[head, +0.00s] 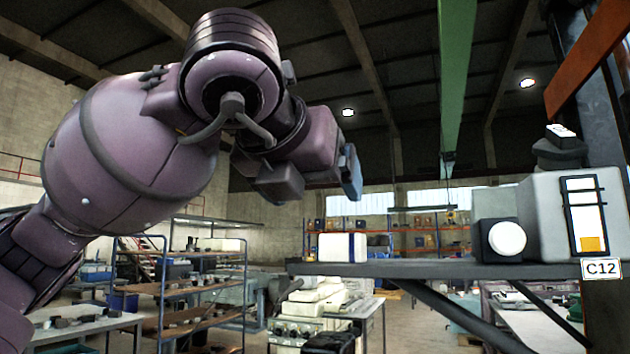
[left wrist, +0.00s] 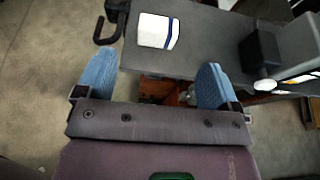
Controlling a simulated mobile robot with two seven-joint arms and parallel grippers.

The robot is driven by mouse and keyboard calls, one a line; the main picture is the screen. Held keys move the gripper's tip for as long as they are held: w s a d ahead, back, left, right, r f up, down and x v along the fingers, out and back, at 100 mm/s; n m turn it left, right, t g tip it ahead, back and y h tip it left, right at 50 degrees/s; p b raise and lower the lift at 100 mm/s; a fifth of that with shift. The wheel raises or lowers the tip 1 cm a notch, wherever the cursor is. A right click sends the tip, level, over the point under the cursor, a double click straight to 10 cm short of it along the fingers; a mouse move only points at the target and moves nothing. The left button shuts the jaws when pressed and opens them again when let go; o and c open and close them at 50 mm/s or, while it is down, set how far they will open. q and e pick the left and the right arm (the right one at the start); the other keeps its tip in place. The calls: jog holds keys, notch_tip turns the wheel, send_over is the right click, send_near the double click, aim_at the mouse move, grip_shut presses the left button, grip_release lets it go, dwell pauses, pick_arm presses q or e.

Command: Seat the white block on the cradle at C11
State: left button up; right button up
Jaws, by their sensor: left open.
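The white block (head: 343,247), with a dark blue stripe, sits on the grey shelf (head: 430,270) near its left end. In the left wrist view the block (left wrist: 154,31) lies on the shelf, beyond the fingertips and between their lines. My left gripper (head: 345,175) is above the block in the head view, apart from it. Its blue fingers are spread and empty in the left wrist view (left wrist: 155,85). I cannot make out a C11 label or its cradle. My right gripper is not in view.
A C12 label (head: 601,268) is on the shelf's right end. A grey machine part (head: 540,222) with a round white face stands there. A dark hook shape (left wrist: 108,28) is beside the shelf's end. Shelf surface between block and machine part is clear.

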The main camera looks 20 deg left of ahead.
aim_at(339, 237)
pick_arm(q)
jog(key=w+f, duration=0.2)
jog(key=w, duration=0.1)
jog(key=w+f, duration=0.2)
jog(key=shift+w, duration=0.25)
jog(key=b+x, duration=0.2)
jog(key=x, duration=0.3)
jog(key=shift+d+f, duration=0.1)
jog(key=shift+d, duration=0.05)
jog(key=shift+w, duration=0.15)
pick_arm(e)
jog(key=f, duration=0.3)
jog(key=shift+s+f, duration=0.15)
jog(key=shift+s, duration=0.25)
pick_arm(q)
jog(key=shift+c, duration=0.4)
jog(key=c, duration=0.7)
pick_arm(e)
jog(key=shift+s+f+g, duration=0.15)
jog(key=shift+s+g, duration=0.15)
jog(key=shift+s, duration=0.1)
pick_arm(q)
jog(key=shift+r, duration=1.6)
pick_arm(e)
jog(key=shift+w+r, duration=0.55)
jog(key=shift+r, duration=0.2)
